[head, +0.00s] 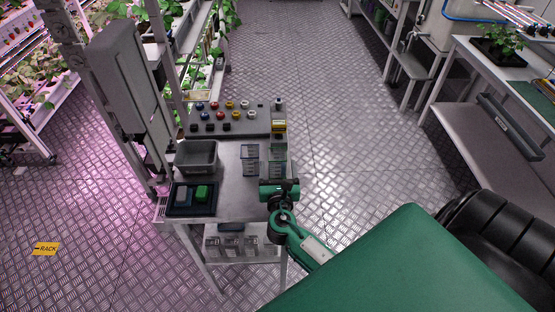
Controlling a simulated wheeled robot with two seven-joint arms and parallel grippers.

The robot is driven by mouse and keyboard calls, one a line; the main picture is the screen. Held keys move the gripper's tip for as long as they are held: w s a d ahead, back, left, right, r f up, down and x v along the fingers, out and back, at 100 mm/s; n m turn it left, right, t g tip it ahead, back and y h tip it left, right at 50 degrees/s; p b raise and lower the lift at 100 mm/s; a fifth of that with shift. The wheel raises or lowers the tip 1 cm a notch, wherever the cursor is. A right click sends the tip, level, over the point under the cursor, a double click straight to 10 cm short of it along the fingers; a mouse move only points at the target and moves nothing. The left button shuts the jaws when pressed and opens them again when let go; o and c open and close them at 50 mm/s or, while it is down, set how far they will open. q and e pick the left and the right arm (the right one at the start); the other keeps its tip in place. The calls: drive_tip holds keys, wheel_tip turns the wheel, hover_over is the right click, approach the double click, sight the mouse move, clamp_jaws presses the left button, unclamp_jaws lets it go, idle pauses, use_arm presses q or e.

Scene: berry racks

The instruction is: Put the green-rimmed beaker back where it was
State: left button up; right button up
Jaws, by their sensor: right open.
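My left gripper is out of view.
A panel of coloured knobs (228,120) stands at the table's back. A grey bin (197,156) and a dark tray (178,211) with a blue and a green block fill the left side. Bare tabletop (234,195) lies front centre. Clear containers sit on the lower shelf (255,257).

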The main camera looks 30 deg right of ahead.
drive_tip(key=b+v, duration=0.1)
drive_tip(key=v, duration=0.5)
drive_tip(key=shift+s+a, duration=0.1)
drive_tip(key=shift+s, duration=0.05)
